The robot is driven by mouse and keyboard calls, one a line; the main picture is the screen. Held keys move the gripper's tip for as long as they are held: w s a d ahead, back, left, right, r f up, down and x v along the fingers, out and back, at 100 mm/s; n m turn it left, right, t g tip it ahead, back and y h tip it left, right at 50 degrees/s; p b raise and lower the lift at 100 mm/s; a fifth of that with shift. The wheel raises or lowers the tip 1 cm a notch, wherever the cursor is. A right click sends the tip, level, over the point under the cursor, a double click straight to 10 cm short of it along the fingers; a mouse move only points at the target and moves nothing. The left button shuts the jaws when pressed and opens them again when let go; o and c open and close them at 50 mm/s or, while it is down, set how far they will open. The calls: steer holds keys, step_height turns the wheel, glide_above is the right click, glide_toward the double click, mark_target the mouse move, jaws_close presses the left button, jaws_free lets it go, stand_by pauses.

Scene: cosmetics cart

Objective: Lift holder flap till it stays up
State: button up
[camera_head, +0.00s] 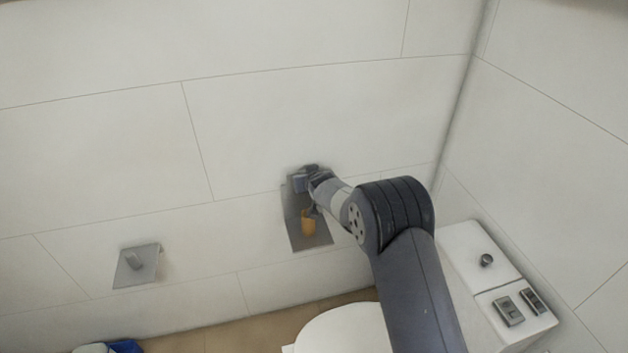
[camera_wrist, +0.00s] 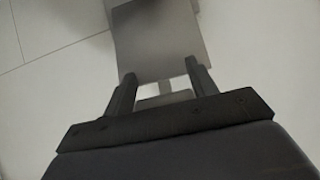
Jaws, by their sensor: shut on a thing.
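The holder (camera_head: 297,236) is a grey metal plate on the tiled wall, mid-picture in the head view. My gripper (camera_head: 306,190) is at its upper part and hides some of it. In the wrist view my gripper (camera_wrist: 161,72) has its two dark fingers on either side of a flat grey flap (camera_wrist: 160,42), shut on it. The flap extends up between and beyond the fingertips. An orange piece (camera_head: 308,222) shows in front of the holder, below my gripper. The flap's hinge and its exact angle are hard to make out.
A second small grey wall fixture (camera_head: 137,265) with a peg is at the left. A white toilet lid (camera_head: 345,331) is below my arm. A white box-like unit (camera_head: 468,245) with small fittings stands at the right. A blue item (camera_head: 125,346) lies low left. The upper wall is clear.

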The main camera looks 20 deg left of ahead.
steer(key=shift+w+a+r, duration=0.15)
steer(key=shift+w+r, duration=0.1)
steer(key=shift+r, duration=0.15)
jaws_close()
steer(key=shift+o, duration=0.5)
jaws_free()
steer(key=shift+s+f, duration=0.1)
steer(key=shift+f, duration=0.1)
steer(key=o, duration=1.3)
steer(key=shift+f, duration=0.1)
steer(key=b+v, duration=0.6)
steer(key=v, duration=0.5)
